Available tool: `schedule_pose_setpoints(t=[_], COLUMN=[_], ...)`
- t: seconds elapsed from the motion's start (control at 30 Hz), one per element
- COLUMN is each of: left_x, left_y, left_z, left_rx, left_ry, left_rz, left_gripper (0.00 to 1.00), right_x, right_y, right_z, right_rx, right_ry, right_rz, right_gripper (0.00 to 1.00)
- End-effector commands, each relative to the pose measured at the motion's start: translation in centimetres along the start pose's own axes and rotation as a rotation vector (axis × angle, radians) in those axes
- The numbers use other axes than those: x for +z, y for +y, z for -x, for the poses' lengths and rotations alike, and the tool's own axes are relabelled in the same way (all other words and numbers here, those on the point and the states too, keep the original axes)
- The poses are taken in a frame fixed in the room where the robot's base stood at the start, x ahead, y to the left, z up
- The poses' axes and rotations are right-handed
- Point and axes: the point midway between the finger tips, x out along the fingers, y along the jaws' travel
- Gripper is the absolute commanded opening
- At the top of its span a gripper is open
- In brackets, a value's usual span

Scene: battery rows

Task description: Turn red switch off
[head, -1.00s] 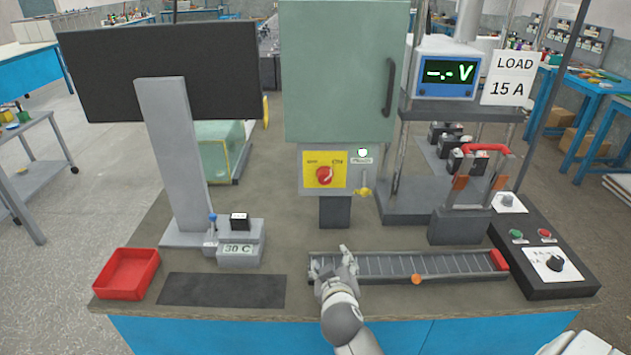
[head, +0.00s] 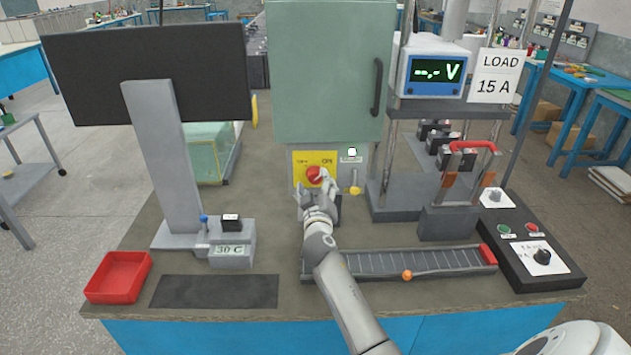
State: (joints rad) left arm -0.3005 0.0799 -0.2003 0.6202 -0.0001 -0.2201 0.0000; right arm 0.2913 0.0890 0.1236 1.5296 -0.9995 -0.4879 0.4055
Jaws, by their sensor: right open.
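The red switch (head: 314,174) is a round red knob on a yellow plate (head: 328,158) below the green cabinet. The plate carries a label on each side; the right one seems to read ON. My right gripper (head: 313,186) is open just in front of and below the knob, with its fingers at the knob's lower edge. I cannot tell whether they touch it. The fingers hide the plate's lower part. My left gripper is not in view.
A yellow lever (head: 354,188) and a white lamp (head: 352,152) sit right of the plate. The green cabinet (head: 325,75) hangs above. A roller rack (head: 400,262) lies below, a red tray (head: 118,277) at left, and a control box (head: 540,258) at right.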

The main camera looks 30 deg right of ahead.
Motion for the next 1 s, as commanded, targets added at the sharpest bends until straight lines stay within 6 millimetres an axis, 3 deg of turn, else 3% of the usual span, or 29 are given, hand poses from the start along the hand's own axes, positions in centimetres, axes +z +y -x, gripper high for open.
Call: schedule_pose_setpoints(t=[0.2,0.57,0.93,1.0], left_x=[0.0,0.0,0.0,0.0], left_y=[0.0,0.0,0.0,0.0], left_z=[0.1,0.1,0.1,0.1], left_rx=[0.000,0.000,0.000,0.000], left_ry=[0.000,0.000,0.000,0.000], left_rz=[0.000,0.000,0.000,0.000], left_gripper=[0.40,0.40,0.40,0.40], right_x=[0.0,0.0,0.0,0.0], right_y=[0.0,0.0,0.0,0.0], right_z=[-1.9,-2.2,-2.2,-2.2], right_rx=[0.000,0.000,0.000,0.000], right_ry=[0.000,0.000,0.000,-0.001], right_rz=[0.000,-0.001,0.000,0.000], right_gripper=[0.58,0.58,0.13,0.13])
